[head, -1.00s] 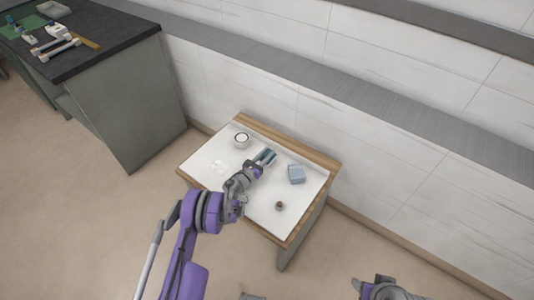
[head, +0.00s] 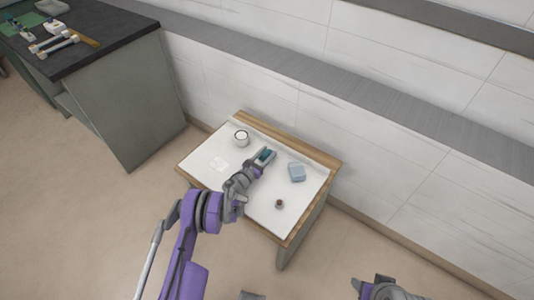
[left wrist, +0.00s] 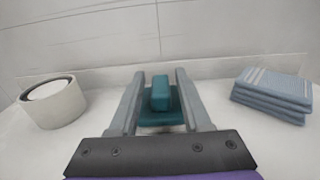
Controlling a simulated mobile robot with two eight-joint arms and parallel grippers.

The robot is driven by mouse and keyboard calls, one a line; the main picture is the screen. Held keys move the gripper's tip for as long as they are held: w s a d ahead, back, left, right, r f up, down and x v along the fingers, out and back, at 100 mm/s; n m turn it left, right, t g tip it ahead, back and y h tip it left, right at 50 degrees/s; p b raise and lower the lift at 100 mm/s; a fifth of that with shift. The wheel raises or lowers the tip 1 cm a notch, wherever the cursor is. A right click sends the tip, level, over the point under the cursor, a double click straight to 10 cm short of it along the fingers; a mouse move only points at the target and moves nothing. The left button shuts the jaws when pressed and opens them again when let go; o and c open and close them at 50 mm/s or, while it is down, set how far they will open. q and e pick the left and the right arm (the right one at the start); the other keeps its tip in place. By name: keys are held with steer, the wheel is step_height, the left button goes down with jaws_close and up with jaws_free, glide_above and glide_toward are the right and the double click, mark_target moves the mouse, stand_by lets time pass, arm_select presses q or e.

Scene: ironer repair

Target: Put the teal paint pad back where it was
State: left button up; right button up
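The teal paint pad (left wrist: 161,97) sits on the white top of the small table, with its raised handle toward the middle of the left wrist view. It also shows as a small teal patch in the head view (head: 265,155). My left gripper (left wrist: 159,76) is open, with one finger on each side of the pad's handle and a visible gap to the handle on both sides. My right gripper (head: 384,288) shows only partly at the bottom edge of the head view, and its fingers are not clear.
A white round tub (head: 241,138) stands to the left of the pad, and folded blue cloths (head: 297,172) lie to its right. A small brown item (head: 279,204) is near the front of the small table (head: 300,219). The wall is close behind. A dark-topped bench (head: 110,27) holds tools.

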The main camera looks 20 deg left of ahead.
arm_select(q)
steer(key=shift+o, duration=0.7)
